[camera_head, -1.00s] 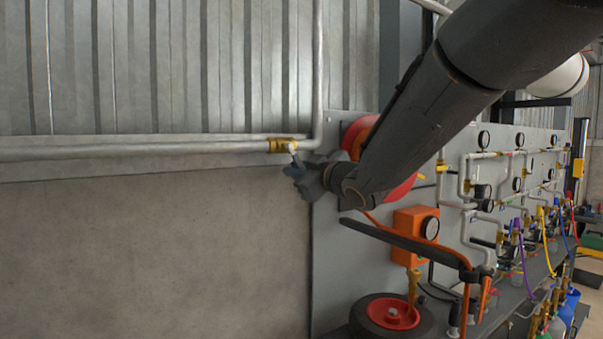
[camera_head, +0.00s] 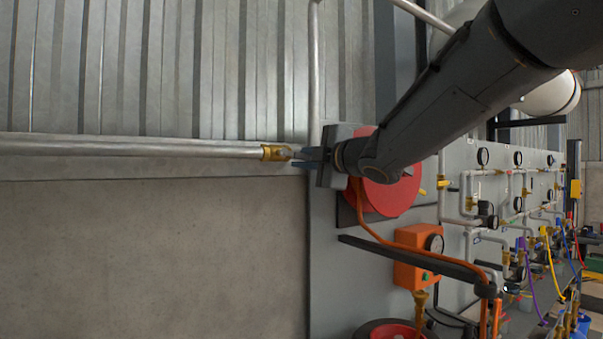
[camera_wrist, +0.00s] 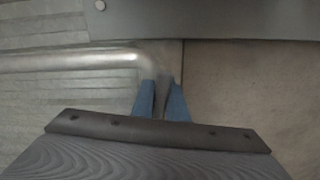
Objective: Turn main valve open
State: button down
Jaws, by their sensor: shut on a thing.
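The main valve (camera_head: 276,152) is a brass body at the right end of the silver pipe on the wall, seen in the head view. My gripper (camera_head: 303,158) is just right of the brass body, its blue fingers pointing left at it. In the wrist view, the two blue fingers of my gripper (camera_wrist: 162,103) are shut on a narrow grey piece, which looks like the valve handle (camera_wrist: 162,88). It lies just below the pipe bend. The brass body cannot be made out in the wrist view, and the fingers hide most of the handle.
A silver pipe (camera_head: 130,146) runs along the wall to the left. A red hose reel (camera_head: 392,195) is close behind my wrist. An orange box (camera_head: 418,257) and a black bar (camera_head: 400,257) stick out below. Gauges and hoses fill the right. The lower left wall is bare.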

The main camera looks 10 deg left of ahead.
jog(key=shift+r+n+b, duration=0.35)
jog(key=shift+r+n, duration=0.25)
jog(key=shift+n, duration=0.4)
jog(key=shift+r, duration=0.1)
jog(key=c, duration=1.7)
grip_release()
jog(key=shift+c, duration=0.2)
jog(key=b+v, duration=0.1)
jog(key=v, duration=0.7)
jog(key=shift+w, duration=0.1)
